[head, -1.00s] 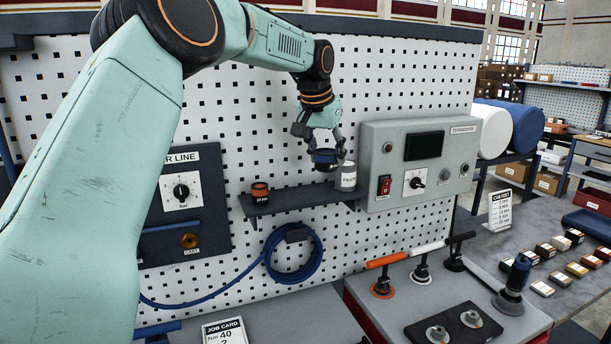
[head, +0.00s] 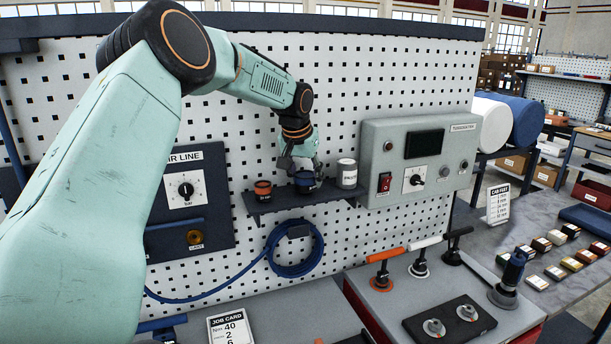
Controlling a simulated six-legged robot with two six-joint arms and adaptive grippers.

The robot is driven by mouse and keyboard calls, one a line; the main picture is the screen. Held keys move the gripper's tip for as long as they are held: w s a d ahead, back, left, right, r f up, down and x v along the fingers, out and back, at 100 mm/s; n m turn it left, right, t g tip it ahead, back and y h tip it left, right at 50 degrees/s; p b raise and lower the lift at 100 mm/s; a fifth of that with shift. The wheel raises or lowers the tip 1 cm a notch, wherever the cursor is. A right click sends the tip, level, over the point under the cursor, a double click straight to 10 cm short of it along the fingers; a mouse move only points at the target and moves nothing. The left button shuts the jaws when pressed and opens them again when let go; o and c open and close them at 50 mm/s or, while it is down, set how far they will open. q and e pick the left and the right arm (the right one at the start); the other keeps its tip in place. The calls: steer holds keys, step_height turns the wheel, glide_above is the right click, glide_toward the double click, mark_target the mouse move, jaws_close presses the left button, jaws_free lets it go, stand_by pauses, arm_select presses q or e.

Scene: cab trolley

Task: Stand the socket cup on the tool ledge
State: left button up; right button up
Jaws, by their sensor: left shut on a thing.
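The tool ledge (head: 273,205) is a narrow dark shelf on the white perforated board. My left gripper (head: 304,174) points down over the middle of the ledge. It is shut on a dark blue cup (head: 305,182), which I take to be the socket cup. The cup is upright, at or just above the ledge surface; I cannot tell whether it touches. The fingers hide its upper part. An orange and black cup (head: 263,190) stands on the ledge to its left and a white canister (head: 347,174) to its right. My right gripper is not in view.
The grey control box (head: 418,160) juts out right of the ledge. A blue hose coil (head: 294,250) hangs below it. Tools with orange, white and black handles stand on a red and grey cabinet (head: 400,300). A job card (head: 229,328) is at the lower front.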

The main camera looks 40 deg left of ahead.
arm_select(q)
steer(key=shift+w+f, duration=0.2)
steer(key=shift+f, duration=0.05)
steer(key=shift+w+f, duration=0.1)
steer(key=shift+d, duration=0.1)
steer(key=o, duration=1.2)
steer(key=shift+s, duration=0.25)
steer(key=shift+o, duration=0.8)
steer(key=shift+w+f, duration=0.15)
